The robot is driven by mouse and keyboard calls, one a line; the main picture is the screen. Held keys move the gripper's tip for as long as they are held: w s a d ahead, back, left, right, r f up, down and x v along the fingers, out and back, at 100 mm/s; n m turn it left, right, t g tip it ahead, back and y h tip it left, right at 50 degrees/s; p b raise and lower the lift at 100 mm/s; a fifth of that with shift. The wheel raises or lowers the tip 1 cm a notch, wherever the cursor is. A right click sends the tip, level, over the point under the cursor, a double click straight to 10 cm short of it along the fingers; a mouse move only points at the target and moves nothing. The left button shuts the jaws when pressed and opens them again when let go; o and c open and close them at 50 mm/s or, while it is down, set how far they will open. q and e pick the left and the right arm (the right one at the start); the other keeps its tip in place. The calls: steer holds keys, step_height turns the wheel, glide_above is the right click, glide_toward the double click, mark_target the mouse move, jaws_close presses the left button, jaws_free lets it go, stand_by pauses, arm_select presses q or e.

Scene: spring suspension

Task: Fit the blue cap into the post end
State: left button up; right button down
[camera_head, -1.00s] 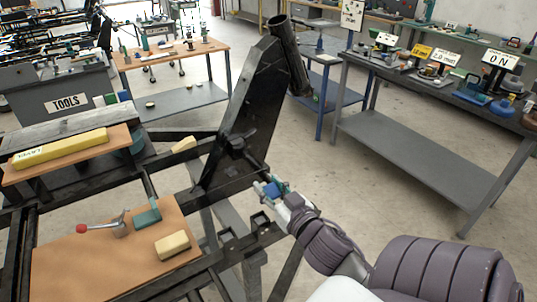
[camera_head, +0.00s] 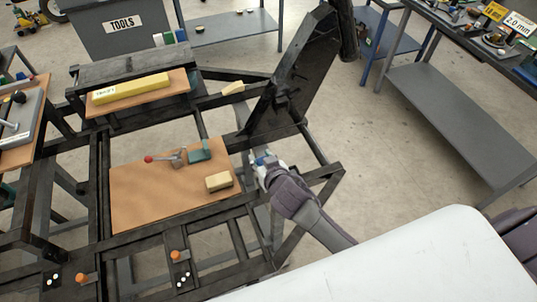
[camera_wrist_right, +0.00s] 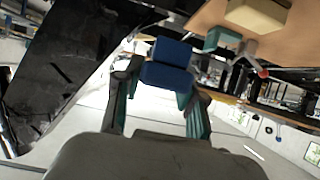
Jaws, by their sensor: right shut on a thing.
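The blue cap (camera_wrist_right: 168,63) is held between the fingers of my right gripper (camera_wrist_right: 160,95) in the right wrist view. In the head view my right gripper (camera_head: 260,160) is beside the lower end of a leaning black plate (camera_head: 292,85), just right of the wooden board; the cap there is only a small patch of blue. A dark tube (camera_head: 347,32) stands at the upper right of the plate; its top is cut off by the frame, and I cannot tell if it is the post. My left gripper is not in view.
A wooden board (camera_head: 140,205) on the black frame holds a red-knobbed clamp (camera_head: 165,158), a teal block (camera_head: 200,151) and a cream block (camera_head: 218,181). A yellow bar (camera_head: 130,88) lies behind. A grey workbench (camera_head: 450,115) stands at the right, with open floor before it.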

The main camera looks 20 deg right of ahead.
steer(key=shift+f, duration=0.1)
steer(key=shift+f, duration=0.2)
step_height(320, 180, down, 5)
steer(key=b, duration=0.4)
steer(key=shift+f+b, duration=0.1)
steer(key=shift+b, duration=0.2)
steer(key=shift+p, duration=0.5)
stand_by(1.3)
steer(key=shift+f+b, duration=1.05)
steer(key=shift+f, duration=0.2)
steer(key=c, duration=0.6)
jaws_free()
